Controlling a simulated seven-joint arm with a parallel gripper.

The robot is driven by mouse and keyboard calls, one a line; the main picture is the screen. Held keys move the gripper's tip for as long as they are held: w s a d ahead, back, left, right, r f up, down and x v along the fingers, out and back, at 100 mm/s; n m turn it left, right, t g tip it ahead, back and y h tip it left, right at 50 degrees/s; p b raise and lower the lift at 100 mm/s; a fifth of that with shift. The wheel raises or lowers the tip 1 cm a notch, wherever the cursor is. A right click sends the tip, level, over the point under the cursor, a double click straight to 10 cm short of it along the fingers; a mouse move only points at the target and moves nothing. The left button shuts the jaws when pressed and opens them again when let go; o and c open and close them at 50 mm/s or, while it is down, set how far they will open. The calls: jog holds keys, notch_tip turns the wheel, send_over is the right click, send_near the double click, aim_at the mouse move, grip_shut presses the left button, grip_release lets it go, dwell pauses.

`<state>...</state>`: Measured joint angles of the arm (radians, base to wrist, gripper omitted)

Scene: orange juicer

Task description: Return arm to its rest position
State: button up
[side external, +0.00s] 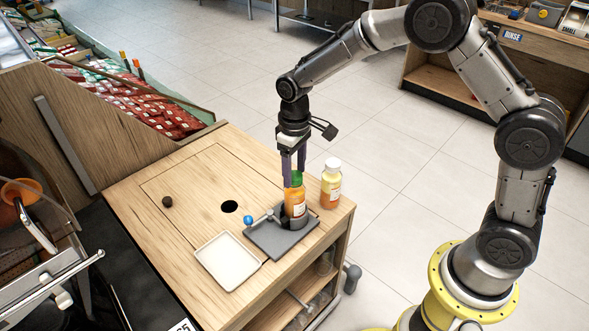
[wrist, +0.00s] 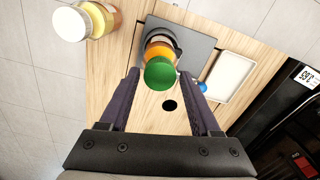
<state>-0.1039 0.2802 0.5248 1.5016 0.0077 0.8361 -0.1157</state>
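My gripper (side external: 293,172) points down over the table's right corner. In the wrist view its two dark fingers (wrist: 161,76) stand apart, with a gap on each side of a green cap (wrist: 160,73). The cap tops an orange bottle (side external: 295,204), which stands upright at a grey plate (side external: 268,240) with a dark round holder. The fingertips are at about cap height and hold nothing. One finger partly hides the cap in the side view. My arm reaches over from the yellow base at the right.
A white-capped bottle (side external: 331,184) stands close to the right of my gripper; it also shows in the wrist view (wrist: 86,20). A white tray (side external: 227,261), a blue-knobbed lever (side external: 248,219) and a dark hole (side external: 230,207) are on the wooden table (side external: 185,215). Above is clear.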

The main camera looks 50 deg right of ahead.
grip_shut()
jog(key=shift+c, duration=1.7)
grip_release()
grip_shut()
jog(key=n, duration=0.4)
jog(key=shift+n, duration=0.6)
jog(key=n, duration=0.2)
jog(key=shift+n, duration=0.4)
jog(key=shift+r, duration=0.25)
